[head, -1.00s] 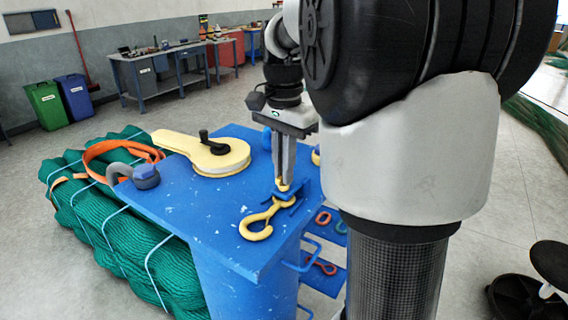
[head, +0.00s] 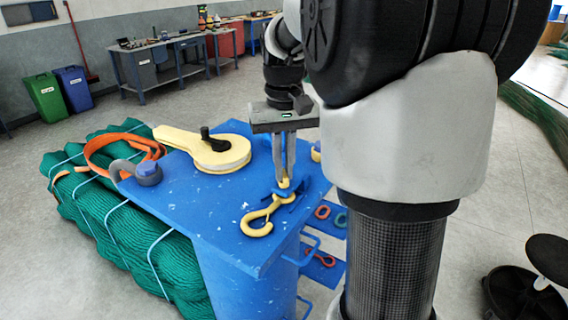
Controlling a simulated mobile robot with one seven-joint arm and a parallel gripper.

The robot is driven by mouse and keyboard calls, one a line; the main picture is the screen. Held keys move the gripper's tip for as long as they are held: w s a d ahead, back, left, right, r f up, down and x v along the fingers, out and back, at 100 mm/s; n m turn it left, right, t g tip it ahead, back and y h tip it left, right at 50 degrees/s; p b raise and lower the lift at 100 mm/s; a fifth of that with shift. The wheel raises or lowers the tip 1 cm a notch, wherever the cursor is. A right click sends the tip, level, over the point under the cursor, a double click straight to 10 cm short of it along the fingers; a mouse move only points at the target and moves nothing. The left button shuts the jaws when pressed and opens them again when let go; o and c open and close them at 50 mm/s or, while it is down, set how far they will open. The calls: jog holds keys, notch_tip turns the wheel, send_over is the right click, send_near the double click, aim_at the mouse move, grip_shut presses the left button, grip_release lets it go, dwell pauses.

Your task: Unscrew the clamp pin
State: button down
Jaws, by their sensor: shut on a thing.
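My gripper (head: 284,181) points straight down at the right side of the blue bench top (head: 205,203). Its long grey fingers are shut on a small yellow piece at their tips, which looks like the top of the clamp pin (head: 284,184); the fingers hide most of it. Right below is a small blue clamp (head: 291,199) fixed near the table's right edge. A yellow hook (head: 256,219) lies on the top with its shank end at the clamp and its open bend toward the front. I cannot tell how far the pin sits in the clamp.
A yellow block with a black handle (head: 207,148) lies behind left. A grey shackle (head: 147,174) stands at the left edge, near an orange strap (head: 100,147) on green bundled net (head: 125,230). My arm fills the right. Rings lie on lower blue shelves (head: 322,270).

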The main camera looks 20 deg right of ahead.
jog(key=n, duration=0.4)
jog(key=shift+s+f+n+p, duration=0.2)
jog(key=shift+n+p, duration=0.1)
jog(key=n, duration=0.3)
jog(key=shift+n, duration=0.4)
jog(key=n+p, duration=0.1)
jog(key=n, duration=1.1)
jog(key=shift+n, duration=0.3)
jog(key=n, duration=0.3)
jog(key=shift+n, duration=0.3)
jog(key=n, duration=0.4)
jog(key=shift+n, duration=2.1)
